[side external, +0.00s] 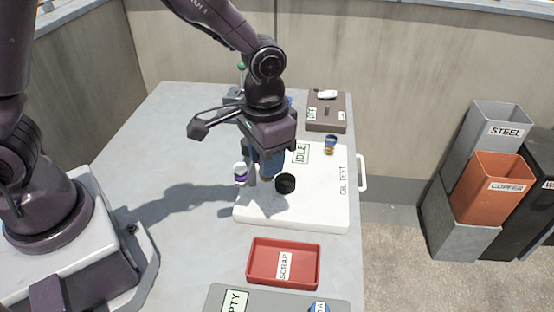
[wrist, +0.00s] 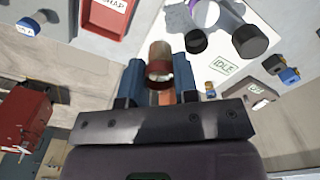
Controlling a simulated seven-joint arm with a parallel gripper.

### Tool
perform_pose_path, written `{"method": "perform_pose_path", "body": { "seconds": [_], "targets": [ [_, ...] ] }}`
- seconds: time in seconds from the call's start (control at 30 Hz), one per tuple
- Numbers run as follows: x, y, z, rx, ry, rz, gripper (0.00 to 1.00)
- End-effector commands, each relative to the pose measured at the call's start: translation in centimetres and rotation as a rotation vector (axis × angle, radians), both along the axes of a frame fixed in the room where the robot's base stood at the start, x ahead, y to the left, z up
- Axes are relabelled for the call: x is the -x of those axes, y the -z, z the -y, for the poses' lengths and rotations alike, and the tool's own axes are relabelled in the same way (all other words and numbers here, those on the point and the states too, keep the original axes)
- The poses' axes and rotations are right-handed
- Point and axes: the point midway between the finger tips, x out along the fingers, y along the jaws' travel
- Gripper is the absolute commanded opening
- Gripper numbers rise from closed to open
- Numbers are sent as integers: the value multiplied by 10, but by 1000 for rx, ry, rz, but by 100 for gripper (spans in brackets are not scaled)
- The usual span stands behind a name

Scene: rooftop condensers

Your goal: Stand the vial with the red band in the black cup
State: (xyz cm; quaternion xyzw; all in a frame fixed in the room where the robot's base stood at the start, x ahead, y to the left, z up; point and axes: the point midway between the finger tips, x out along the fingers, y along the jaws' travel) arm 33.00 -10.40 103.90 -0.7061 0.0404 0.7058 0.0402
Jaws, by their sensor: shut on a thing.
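My gripper (wrist: 160,82) is shut on the vial with the red band (wrist: 158,68), its tan and red end showing between the blue fingers in the wrist view. In the side external view my gripper (side external: 265,168) is over the white oil-test board (side external: 325,208), left of the black cup (side external: 285,185). The held vial is mostly hidden there. The cup stands on the board and also shows in the wrist view (wrist: 196,42). I cannot tell how far the vial is above the board.
A purple-banded vial (side external: 240,175) stands close left of my gripper. A dark-topped cylinder (wrist: 250,42) stands near the cup. A small blue-and-yellow vial (side external: 330,145) is at the board's far side. The red scrap tray (side external: 250,262) lies in front of the board.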

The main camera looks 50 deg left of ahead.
Motion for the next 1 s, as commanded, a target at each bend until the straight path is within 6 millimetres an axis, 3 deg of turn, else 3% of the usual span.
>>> {"method": "perform_pose_path", "body": {
  "seconds": [0.2,0.37,1.0],
  "targets": [
    [-54,32,-30,-1,-7,-4,6],
    [-77,50,-47,0,-4,-2,6],
    [-83,89,-51,0,-1,-2,6]
  ]
}}
